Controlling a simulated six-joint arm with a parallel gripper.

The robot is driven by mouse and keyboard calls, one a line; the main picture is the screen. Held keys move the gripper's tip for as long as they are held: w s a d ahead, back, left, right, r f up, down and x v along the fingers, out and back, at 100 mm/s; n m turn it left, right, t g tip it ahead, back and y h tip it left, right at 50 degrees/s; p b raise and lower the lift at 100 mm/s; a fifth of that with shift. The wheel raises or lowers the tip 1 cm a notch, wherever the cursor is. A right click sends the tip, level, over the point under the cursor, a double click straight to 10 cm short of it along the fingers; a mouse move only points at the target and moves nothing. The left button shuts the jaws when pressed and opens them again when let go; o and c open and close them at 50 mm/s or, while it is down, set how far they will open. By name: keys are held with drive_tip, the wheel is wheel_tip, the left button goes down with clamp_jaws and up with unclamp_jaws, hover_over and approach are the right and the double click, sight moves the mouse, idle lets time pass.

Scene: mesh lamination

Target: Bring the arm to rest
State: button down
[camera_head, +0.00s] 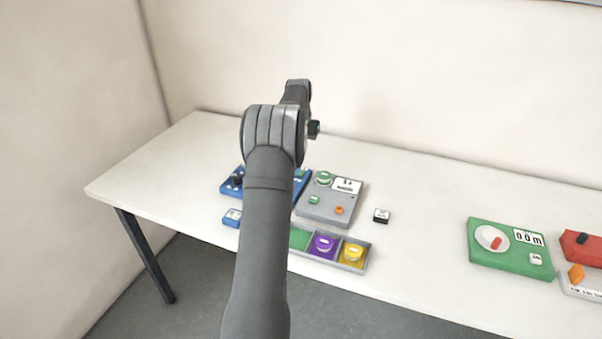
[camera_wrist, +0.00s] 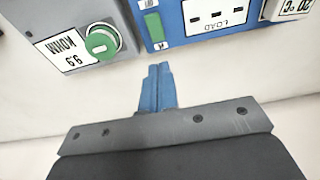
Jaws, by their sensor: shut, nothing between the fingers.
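My gripper (camera_wrist: 159,72) shows in the wrist view with its two blue fingers together, shut and empty. It is pointed toward the gap below a grey device (camera_wrist: 77,14) with a green knob and a blue device (camera_wrist: 178,19) with a white LOAD display; I cannot tell its height above the table. In the head view my arm rises through the middle of the picture and bends at the top, and the gripper itself is hidden there.
On the white table (camera_head: 165,185) stand the blue device (camera_head: 229,187), the grey device (camera_head: 326,213), a tray (camera_head: 367,256) with purple and yellow pieces, a small black block (camera_head: 381,216) and a small blue block (camera_head: 231,218). A green device (camera_head: 490,262) and red device (camera_head: 582,254) stand right.

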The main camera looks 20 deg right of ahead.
wheel_tip(320, 180, down, 7)
idle(0.6)
drive_tip(key=shift+r, duration=0.2)
drive_tip(key=shift+r, duration=3.85)
drive_tip(key=a+r+m+g+h, duration=0.1)
drive_tip(key=a+r+m+h, duration=0.2)
drive_tip(key=a+r+m, duration=0.3)
drive_tip(key=shift+s+a+m+h, duration=0.15)
drive_tip(key=shift+a+m+h, duration=0.25)
drive_tip(key=shift+a+m, duration=1)
